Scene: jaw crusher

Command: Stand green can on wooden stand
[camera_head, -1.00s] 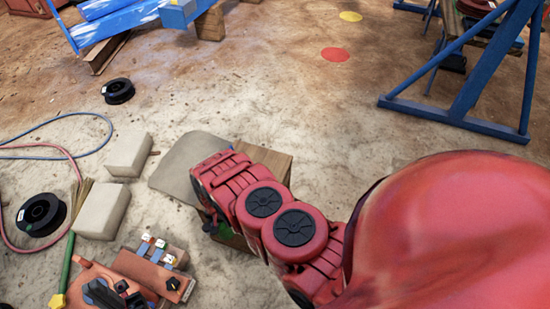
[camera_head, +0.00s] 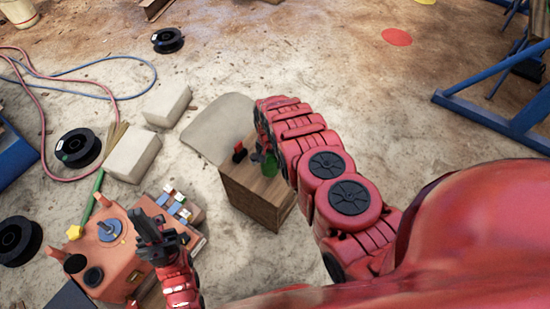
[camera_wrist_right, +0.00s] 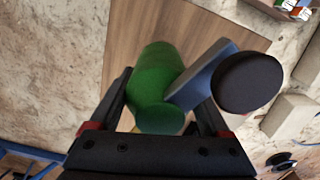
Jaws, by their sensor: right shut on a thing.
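The wooden stand (camera_head: 250,203) is a brown block in the middle of the head view. The green can (camera_head: 269,166) is over its top, partly hidden by my right arm. My right gripper (camera_head: 254,158) is shut on the can. In the right wrist view the can (camera_wrist_right: 155,85) is between the fingers of the right gripper (camera_wrist_right: 163,105), with the wood (camera_wrist_right: 200,30) behind it. I cannot tell whether the can touches the wood. My left gripper (camera_head: 150,226) is empty above the orange machine; its jaw opening is unclear.
A blue-grey piece with a black round end (camera_wrist_right: 247,82) lies across the right finger in the wrist view. The orange machine (camera_head: 105,245) and pale blocks (camera_head: 135,152) are left of the stand. A grey mat (camera_head: 217,125) lies behind it.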

